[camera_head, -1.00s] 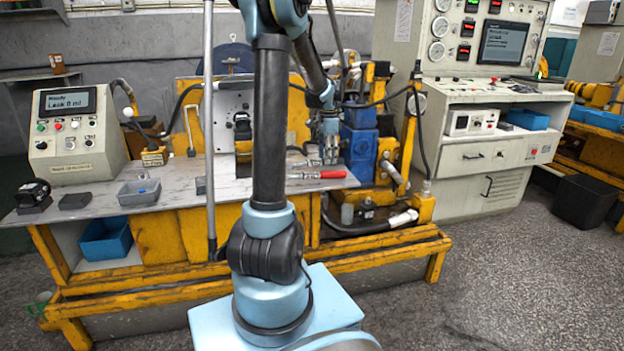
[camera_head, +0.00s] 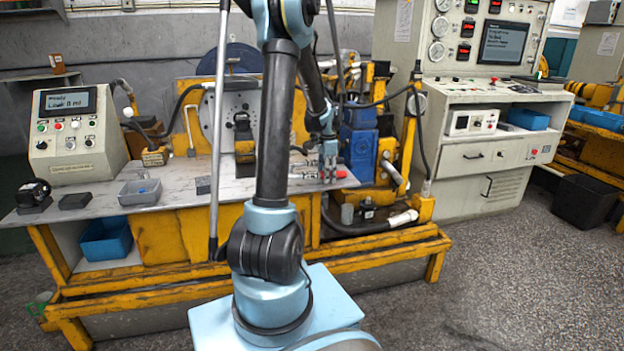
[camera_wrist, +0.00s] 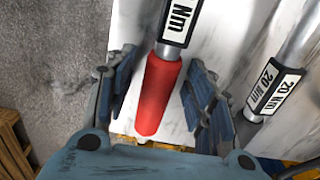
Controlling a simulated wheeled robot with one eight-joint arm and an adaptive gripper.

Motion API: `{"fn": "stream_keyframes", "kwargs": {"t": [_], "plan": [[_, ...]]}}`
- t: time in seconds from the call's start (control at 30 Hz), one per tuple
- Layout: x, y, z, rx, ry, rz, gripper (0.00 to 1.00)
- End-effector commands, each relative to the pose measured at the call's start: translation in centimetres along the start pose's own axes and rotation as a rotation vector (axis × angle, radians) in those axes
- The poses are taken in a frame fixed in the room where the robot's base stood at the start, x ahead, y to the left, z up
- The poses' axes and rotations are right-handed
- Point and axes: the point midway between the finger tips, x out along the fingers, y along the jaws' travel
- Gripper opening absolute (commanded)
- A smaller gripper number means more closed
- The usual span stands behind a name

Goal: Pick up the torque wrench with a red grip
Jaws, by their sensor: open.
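The torque wrench with a red grip lies on the grey bench top. Its red grip (camera_wrist: 158,95) shows in the wrist view between the two open fingers of my gripper (camera_wrist: 160,100), with a gap on either side. Its metal shaft with an "Nm" label (camera_wrist: 181,17) runs up out of that view. In the head view my gripper (camera_head: 328,172) is low over the bench, and the red grip (camera_head: 341,174) shows beside and partly behind the fingers. I cannot tell the exact height of the fingers over the bench.
A second metal tool labelled "20 Nm" (camera_wrist: 271,88) lies to the right of the right finger in the wrist view. The bench (camera_head: 160,198) also holds a grey tray (camera_head: 139,192). A blue block (camera_head: 360,150) stands behind my gripper on the right.

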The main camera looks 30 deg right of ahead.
Motion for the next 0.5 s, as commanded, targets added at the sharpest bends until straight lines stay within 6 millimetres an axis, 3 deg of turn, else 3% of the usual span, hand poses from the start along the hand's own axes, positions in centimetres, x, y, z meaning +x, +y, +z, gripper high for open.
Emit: {"fn": "stream_keyframes", "kwargs": {"t": [0.1, 0.3, 0.5], "plan": [[-0.02, 0.0, 0.0, 0.0, 0.0, 0.0, 0.45], [-0.04, 0.0, 0.0, 0.0, 0.0, 0.0, 0.0], [-0.06, 0.0, 0.01, 0.0, 0.0, 0.0, 0.0]]}}
